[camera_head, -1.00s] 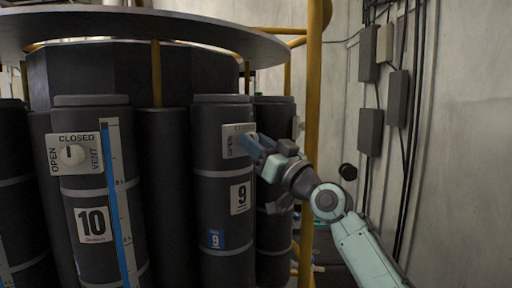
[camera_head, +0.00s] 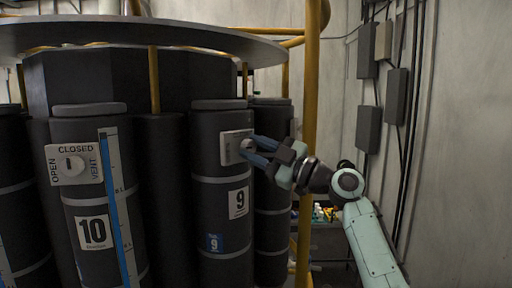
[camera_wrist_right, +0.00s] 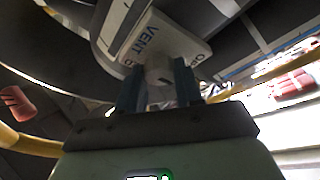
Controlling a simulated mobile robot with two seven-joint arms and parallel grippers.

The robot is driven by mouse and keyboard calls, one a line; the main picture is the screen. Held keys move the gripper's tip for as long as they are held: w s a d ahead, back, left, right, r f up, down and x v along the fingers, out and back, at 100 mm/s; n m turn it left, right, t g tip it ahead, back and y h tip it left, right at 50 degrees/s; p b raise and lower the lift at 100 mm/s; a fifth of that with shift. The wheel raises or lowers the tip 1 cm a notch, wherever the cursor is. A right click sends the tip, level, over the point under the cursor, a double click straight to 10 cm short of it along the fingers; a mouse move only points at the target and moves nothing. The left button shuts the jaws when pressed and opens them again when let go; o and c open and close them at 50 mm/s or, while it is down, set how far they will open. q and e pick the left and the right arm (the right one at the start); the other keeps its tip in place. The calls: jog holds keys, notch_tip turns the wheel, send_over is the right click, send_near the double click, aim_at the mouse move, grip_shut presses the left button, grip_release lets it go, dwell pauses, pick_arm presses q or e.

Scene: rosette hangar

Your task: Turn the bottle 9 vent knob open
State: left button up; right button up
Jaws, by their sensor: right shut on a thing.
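Bottle 9 (camera_head: 222,180) is a dark upright cylinder with a white "9" label. Its light vent plate (camera_head: 229,150) is near the top, and the small pale vent knob (camera_head: 247,146) is at the plate's right side. My right gripper (camera_head: 252,151) reaches in from the right, its blue fingers on either side of the knob. In the right wrist view the round knob (camera_wrist_right: 158,72) sits between the fingertips of my right gripper (camera_wrist_right: 158,88), below the word "VENT". The fingers are shut on it. The knob's pointer direction is hard to tell. My left gripper is out of view.
Bottle 10 (camera_head: 80,215) stands to the left, its own vent knob (camera_head: 72,166) clear to see. A yellow post (camera_head: 308,120) rises close behind my right gripper. A round grey top plate (camera_head: 130,35) overhangs the bottles. Wall boxes and cables are at right.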

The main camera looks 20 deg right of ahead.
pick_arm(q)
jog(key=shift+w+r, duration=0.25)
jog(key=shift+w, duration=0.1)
pick_arm(e)
jog(key=shift+n, duration=0.7)
jog(key=o, duration=1)
jog(key=shift+o, duration=0.2)
jog(key=shift+s+d+f+g, duration=0.1)
jog(key=shift+s+d+g, duration=0.1)
jog(key=shift+g, duration=0.1)
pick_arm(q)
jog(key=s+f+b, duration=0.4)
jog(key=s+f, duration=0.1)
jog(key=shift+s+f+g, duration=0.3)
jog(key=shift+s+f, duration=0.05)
pick_arm(e)
jog(key=v, duration=1.2)
jog(key=shift+s+d, duration=0.2)
jog(key=shift+s, duration=0.15)
jog(key=shift+f, duration=0.1)
